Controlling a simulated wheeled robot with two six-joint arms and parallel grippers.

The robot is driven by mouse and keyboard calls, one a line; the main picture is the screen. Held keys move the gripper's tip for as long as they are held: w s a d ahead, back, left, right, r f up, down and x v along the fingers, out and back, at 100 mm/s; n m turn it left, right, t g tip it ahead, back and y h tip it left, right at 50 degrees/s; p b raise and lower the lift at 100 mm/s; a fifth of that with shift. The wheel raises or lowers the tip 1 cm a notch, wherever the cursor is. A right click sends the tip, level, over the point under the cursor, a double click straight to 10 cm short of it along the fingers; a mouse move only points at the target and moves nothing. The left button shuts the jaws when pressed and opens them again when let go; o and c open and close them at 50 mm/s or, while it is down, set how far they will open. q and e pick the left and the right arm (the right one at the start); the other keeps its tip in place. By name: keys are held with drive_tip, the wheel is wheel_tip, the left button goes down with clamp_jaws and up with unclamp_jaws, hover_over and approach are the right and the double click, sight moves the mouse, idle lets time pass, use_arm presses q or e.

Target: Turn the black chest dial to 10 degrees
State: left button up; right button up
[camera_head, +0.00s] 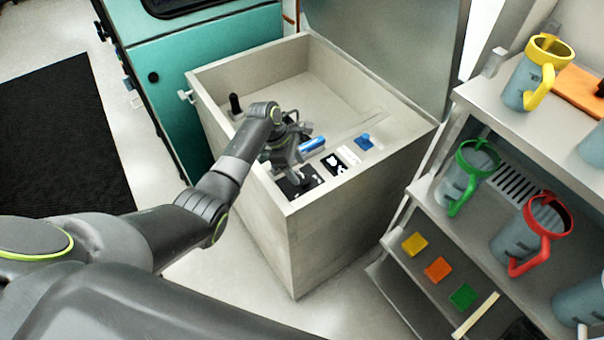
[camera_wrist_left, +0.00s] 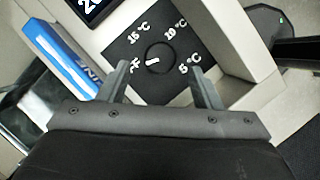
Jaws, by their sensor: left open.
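The black chest dial (camera_wrist_left: 160,56) shows in the left wrist view as a round black knob on a black label plate (camera_wrist_left: 178,28) marked OFF, 15, 10 and 5 °C. Its white mark lies at the side toward OFF. My left gripper (camera_wrist_left: 159,70) is open, with one finger at either side of the dial, and I cannot tell if they touch it. In the head view the left gripper (camera_head: 291,164) hovers over the chest's near rim, above the black plate (camera_head: 302,183), and partly hides the dial. My right gripper is not in view.
The grey chest (camera_head: 262,212) has an open top. A blue-and-white object (camera_head: 312,145), a display (camera_head: 341,161) and a blue piece (camera_head: 364,141) are near the dial plate. A black handle (camera_head: 235,104) stands at left. Shelves with mugs (camera_head: 535,72) stand at right.

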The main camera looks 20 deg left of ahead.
sight(304, 179)
use_arm(q)
drive_tip(key=x, duration=0.3)
drive_tip(key=shift+s+d+f, duration=0.1)
drive_tip(key=shift+d, duration=0.05)
drive_tip(key=shift+d+f, duration=0.15)
drive_tip(key=shift+f, duration=0.3)
drive_tip(key=shift+c, duration=0.5)
drive_tip(key=c, duration=0.9)
